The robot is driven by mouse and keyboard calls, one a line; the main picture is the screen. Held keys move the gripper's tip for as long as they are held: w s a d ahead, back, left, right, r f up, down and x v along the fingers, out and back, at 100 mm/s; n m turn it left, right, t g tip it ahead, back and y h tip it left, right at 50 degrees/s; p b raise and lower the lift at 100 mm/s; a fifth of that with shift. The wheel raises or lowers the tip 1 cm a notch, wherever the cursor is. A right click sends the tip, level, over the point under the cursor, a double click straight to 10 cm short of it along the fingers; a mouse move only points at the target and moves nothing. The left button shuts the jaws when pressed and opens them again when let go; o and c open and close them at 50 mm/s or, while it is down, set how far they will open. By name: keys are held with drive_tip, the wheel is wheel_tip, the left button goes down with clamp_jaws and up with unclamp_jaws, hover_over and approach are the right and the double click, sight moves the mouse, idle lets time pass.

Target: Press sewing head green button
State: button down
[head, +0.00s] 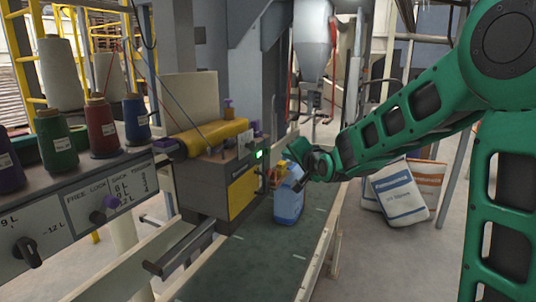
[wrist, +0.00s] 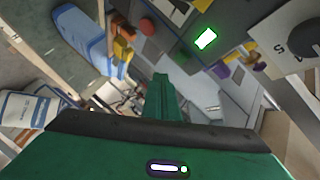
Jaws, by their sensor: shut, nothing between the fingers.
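The sewing head (head: 212,165) is a dark machine with a yellow cover and a yellow side panel, in the middle of the head view. Its green button (head: 259,155) glows on the right end face; it also shows lit in the wrist view (wrist: 206,39), up and right of my fingers. A dull red round button (wrist: 147,26) sits left of it there. My gripper (wrist: 161,78) is shut and empty, its fingers pointing toward the panel. In the head view my gripper (head: 293,154) is right of the green button, apparently apart from it; the exact gap is unclear.
A blue and white sack (head: 288,207) stands on the green conveyor (head: 262,258) below my gripper. Orange and yellow parts (wrist: 122,42) sit near the sack. A panel with knobs and thread spools (head: 103,127) is at left. Sacks (head: 401,192) lean on the floor at right.

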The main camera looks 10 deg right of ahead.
drive_tip(key=shift+s+d, duration=0.7)
drive_tip(key=shift+d, duration=0.25)
drive_tip(key=s+d+f+n+g+h, duration=0.1)
drive_tip(key=s+d+f+g+h, duration=0.1)
drive_tip(key=s+d+f+g, duration=0.45)
drive_tip(key=s+d+f+n+g+h, duration=0.1)
drive_tip(key=s+d+f+h, duration=0.15)
drive_tip(key=s+d, duration=0.8)
drive_tip(key=s+f+g+y, duration=0.1)
drive_tip(key=s+g, duration=0.3)
drive_tip(key=s, duration=1.1)
drive_tip(key=s+f+n+g+y, duration=0.1)
drive_tip(key=s+f+g, duration=0.2)
drive_tip(key=s, duration=1.2)
drive_tip(key=shift+s+a+f+g, duration=0.25)
drive_tip(key=shift+s+a+g, duration=0.15)
drive_tip(key=shift+a+g, duration=0.05)
